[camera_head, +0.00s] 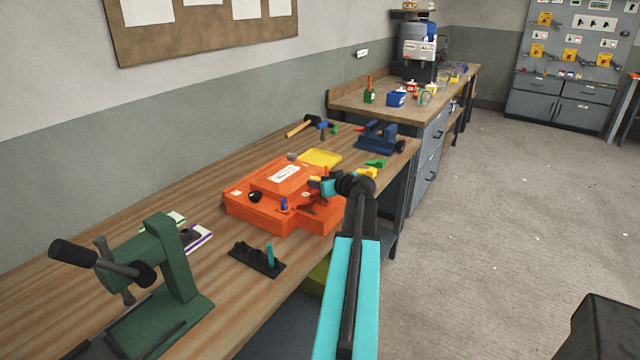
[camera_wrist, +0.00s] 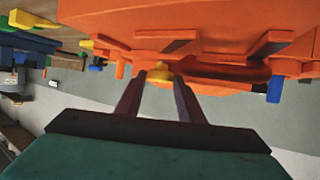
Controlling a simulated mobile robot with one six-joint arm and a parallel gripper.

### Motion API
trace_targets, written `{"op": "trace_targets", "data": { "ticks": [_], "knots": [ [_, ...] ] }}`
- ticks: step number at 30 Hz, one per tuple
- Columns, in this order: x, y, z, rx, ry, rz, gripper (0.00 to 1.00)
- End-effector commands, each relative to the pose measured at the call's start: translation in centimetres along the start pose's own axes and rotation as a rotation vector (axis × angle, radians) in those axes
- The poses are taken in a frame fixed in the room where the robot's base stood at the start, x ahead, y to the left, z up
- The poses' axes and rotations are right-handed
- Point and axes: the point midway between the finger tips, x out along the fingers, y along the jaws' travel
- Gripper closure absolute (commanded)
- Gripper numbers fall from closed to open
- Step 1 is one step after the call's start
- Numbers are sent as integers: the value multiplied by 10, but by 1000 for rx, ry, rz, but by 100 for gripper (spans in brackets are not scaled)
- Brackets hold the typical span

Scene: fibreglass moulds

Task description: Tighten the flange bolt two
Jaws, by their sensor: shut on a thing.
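The orange mould (camera_head: 240,208) sits on the wooden workbench, with a raised block and a white label on top. My gripper (camera_wrist: 159,82) is at its right side. A blue bolt (camera_wrist: 274,89) stands to the right of the fingers in that view. In the head view my arm hides part of the mould's right side, and the held bolt cannot be made out clearly. I see no number on the bolts.
A green press (camera_head: 172,275) stands at the front left. A black holder (camera_head: 257,260) with a teal peg lies before the mould. A yellow tray (camera_head: 320,158), a blue vise (camera_head: 377,138) and a hammer (camera_head: 301,127) lie behind.

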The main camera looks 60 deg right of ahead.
Motion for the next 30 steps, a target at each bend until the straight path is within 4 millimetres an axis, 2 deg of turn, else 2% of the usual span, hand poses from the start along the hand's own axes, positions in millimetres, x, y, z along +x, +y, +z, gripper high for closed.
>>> {"op": "trace_targets", "data": {
  "ticks": [1,2,5,20,30],
  "knots": [
    [0,0,1,0,-3,-2,88],
    [0,0,1,0,-3,-2,64],
    [0,-1,1,0,-3,-3,47],
    [1,-2,0,0,-1,-11,46],
    [2,2,-1,-27,-6,-77,46]
  ]
}}
